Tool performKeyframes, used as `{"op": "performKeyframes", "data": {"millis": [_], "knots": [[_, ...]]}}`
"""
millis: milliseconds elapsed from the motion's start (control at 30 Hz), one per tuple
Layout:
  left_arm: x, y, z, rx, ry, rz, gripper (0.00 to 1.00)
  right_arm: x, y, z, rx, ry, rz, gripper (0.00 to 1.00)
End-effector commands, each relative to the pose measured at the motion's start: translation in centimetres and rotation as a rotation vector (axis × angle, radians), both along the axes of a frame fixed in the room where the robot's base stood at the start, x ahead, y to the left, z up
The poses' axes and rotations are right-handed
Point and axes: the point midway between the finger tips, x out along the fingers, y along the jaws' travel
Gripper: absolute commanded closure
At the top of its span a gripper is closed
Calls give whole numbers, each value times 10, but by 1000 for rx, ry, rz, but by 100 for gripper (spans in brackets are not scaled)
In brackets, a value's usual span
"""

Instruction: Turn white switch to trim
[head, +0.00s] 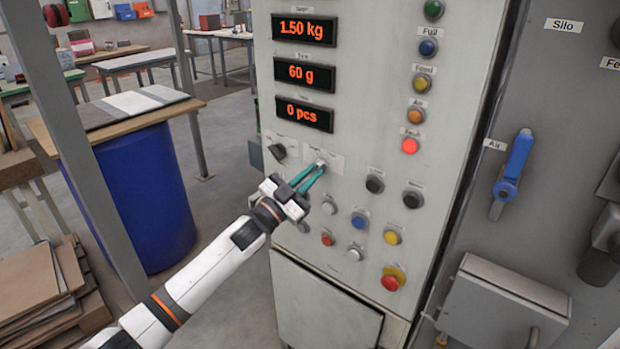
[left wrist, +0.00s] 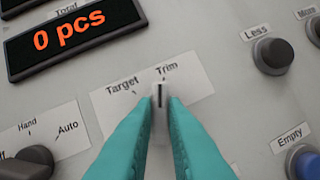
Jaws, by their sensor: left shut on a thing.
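The white switch (left wrist: 160,97) is a small knob with a dark line on it, below a label that reads Target and Trim. In the left wrist view its line points up toward the Trim mark. My left gripper (head: 316,168) reaches the switch on the grey control panel (head: 350,145). Its teal fingers (left wrist: 160,112) are shut on the switch, one on each side, and hide its lower part. My right gripper is not in view.
A dark Hand/Auto switch (left wrist: 28,162) is at the left. Less (left wrist: 273,56) and Empty (left wrist: 304,162) buttons are at the right. Several coloured buttons and a red emergency button (head: 392,279) lie below the gripper. A blue drum (head: 145,200) stands left of the panel.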

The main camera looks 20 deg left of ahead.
Motion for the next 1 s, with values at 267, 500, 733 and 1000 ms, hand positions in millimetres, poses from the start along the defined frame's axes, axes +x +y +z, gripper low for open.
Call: {"op": "performKeyframes", "data": {"millis": [267,500,733,1000], "knots": [[1,1,-1,99,-33,1,100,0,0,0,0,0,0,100],[1,1,-1,123,-42,1,100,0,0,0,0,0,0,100],[0,1,-1,124,-42,1,100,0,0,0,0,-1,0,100],[0,1,-1,123,-43,1,66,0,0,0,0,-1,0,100]]}}
